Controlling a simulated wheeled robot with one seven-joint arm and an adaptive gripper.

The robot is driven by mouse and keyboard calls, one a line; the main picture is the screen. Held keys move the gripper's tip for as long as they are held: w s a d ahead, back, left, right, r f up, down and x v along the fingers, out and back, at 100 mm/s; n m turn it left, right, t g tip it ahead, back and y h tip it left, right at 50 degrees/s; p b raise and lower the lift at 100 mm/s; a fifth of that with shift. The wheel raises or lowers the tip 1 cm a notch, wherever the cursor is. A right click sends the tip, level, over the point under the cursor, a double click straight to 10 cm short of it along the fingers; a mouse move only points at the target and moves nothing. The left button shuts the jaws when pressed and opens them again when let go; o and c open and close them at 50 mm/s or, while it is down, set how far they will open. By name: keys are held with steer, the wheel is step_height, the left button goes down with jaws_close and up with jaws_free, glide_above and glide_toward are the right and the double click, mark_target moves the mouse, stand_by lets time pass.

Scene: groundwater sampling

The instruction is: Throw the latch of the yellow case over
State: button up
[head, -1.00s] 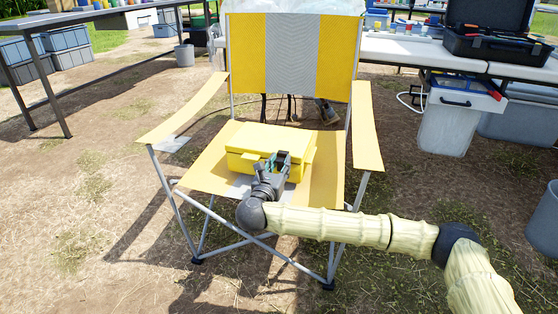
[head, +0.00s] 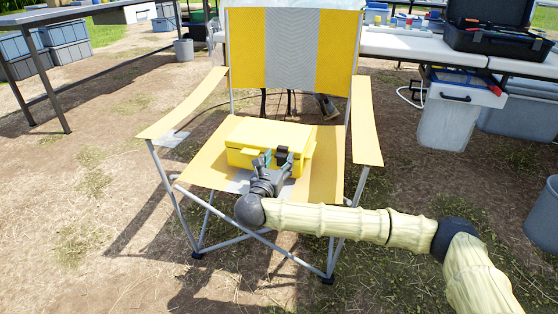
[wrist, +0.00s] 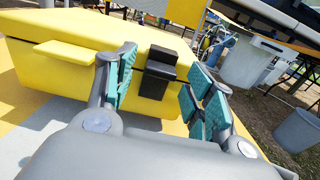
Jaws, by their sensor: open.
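The yellow case (head: 262,138) lies on the seat of a yellow and grey folding chair, its front towards me. Its black latch (wrist: 158,72) is on the front face in the wrist view; it also shows in the head view (head: 282,152). A yellow tab (wrist: 66,52) juts from the front face to the left of the latch. My gripper (wrist: 155,92) is open, with its teal-padded fingers to either side of the latch and a gap on both sides. In the head view my gripper (head: 272,160) is at the case's front. Whether a finger touches the case is unclear.
The chair's armrests (head: 366,125) rise on both sides of the seat, and its backrest (head: 290,50) stands behind the case. A white table (head: 420,47) with an open black toolbox (head: 495,35) is at the back right. A grey bin (head: 545,215) stands at far right.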

steer(key=v, duration=1.1)
steer(key=shift+s+a, duration=0.1)
